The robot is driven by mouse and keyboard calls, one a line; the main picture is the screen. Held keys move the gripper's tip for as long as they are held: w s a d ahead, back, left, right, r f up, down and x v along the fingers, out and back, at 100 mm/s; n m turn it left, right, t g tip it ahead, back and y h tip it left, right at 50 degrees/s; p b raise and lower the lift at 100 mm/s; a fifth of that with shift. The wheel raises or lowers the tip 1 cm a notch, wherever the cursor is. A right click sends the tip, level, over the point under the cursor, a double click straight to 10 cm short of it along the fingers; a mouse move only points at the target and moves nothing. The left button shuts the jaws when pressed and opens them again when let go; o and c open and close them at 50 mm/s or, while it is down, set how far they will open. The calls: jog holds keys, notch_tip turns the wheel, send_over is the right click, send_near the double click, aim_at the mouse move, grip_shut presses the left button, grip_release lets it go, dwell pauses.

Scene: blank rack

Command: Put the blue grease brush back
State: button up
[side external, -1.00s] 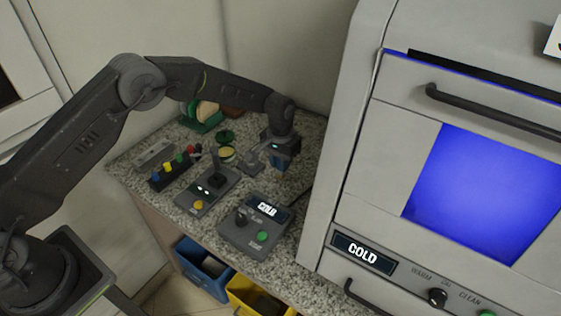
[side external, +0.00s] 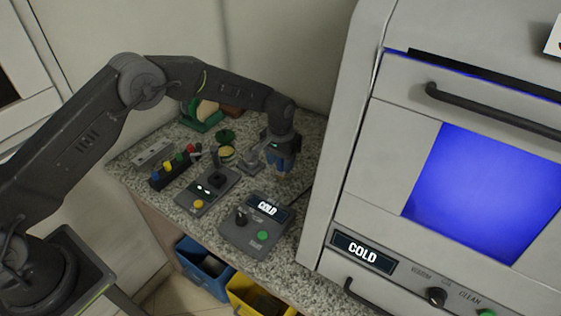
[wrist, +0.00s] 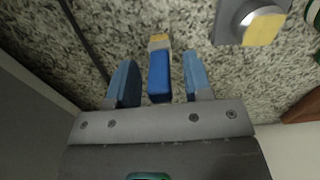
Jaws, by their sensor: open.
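The blue grease brush (wrist: 159,76) shows in the wrist view, with a blue handle and a pale yellow tip. It is between the two blue fingers of my gripper (wrist: 160,82), with a visible gap on each side. My gripper is open around the brush. In the side view, my gripper (side external: 281,164) points down over the speckled counter, at its back right near the oven. I cannot separate the brush from the fingers there. I cannot tell what supports the brush.
A grey fixture with a round, yellow-topped part (wrist: 262,28) stands close by. Control boxes, one reading COLD (side external: 255,225), and a dark block with coloured knobs (side external: 174,166) stand on the counter. The large oven (side external: 345,190) bounds the right. Blue (side external: 203,270) and yellow bins stand below.

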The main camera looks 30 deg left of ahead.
notch_tip(320, 180, up, 11)
jog(key=shift+f, duration=0.15)
jog(key=s+a+r+t, duration=0.1)
jog(key=s+a+r, duration=0.2)
jog(key=s+r, duration=0.5)
jog(key=s+a+r+t, duration=0.25)
jog(key=s+r, duration=0.25)
jog(key=r, duration=0.5)
jog(key=s+a+t, duration=0.1)
jog(key=s+a, duration=0.1)
jog(key=s, duration=0.9)
jog(key=s+a+f+t, duration=0.1)
jog(key=s+a, duration=0.1)
jog(key=s, duration=0.9)
